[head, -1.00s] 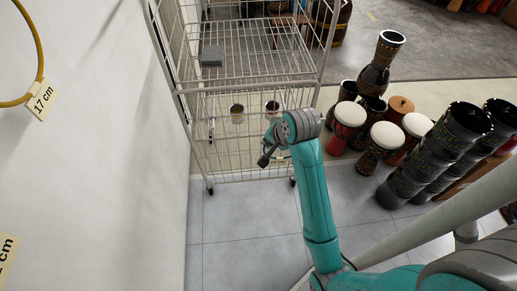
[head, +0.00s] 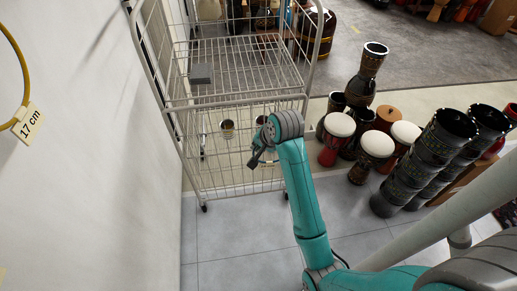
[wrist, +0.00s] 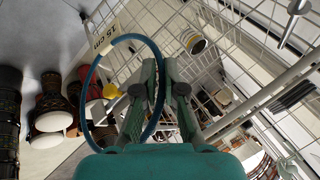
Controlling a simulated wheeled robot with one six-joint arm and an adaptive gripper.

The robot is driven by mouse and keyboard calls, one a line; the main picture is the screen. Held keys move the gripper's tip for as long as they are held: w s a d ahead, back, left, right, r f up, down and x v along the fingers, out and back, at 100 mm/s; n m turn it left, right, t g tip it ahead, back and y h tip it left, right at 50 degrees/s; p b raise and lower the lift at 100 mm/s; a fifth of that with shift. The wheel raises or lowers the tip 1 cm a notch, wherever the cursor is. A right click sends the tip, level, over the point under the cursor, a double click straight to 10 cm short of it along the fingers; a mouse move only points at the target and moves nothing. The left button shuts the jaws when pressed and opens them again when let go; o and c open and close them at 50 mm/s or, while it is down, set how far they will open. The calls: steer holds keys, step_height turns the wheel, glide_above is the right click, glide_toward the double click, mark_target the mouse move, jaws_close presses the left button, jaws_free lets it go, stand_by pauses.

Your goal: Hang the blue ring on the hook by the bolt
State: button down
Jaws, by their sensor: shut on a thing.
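My gripper (wrist: 166,66) is shut on the blue ring (wrist: 92,84), which has a white "15 cm" tag (wrist: 103,40). The thin ring loops to the left of the fingers in the wrist view, and its lower part goes behind my gripper body. In the head view my gripper (head: 256,158) is in front of the wire rack's near side; the ring cannot be made out there. A metal peg with a rounded end (wrist: 297,8) shows at the top right of the wrist view. I cannot tell whether it is the hook or the bolt.
A white wire rack (head: 240,103) on casters stands ahead, with a grey block (head: 201,74) on its shelf. A yellow ring (head: 24,68) tagged "17 cm" hangs at the left wall (head: 85,190). Several goblet drums (head: 375,145) stand to the right. Tiled floor (head: 235,240) is clear below.

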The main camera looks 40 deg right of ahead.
steer(key=shift+w+d+f, duration=0.3)
steer(key=shift+w+d, duration=0.2)
steer(key=shift+w, duration=0.3)
steer(key=shift+w+d+f, duration=0.35)
steer(key=shift+w+d, duration=0.2)
steer(key=shift+w, duration=0.2)
steer(key=shift+w+d+f, duration=0.3)
steer(key=shift+w+d, duration=0.2)
steer(key=shift+w, duration=0.3)
steer(key=c, duration=1.2)
jaws_free()
steer(key=v, duration=1.2)
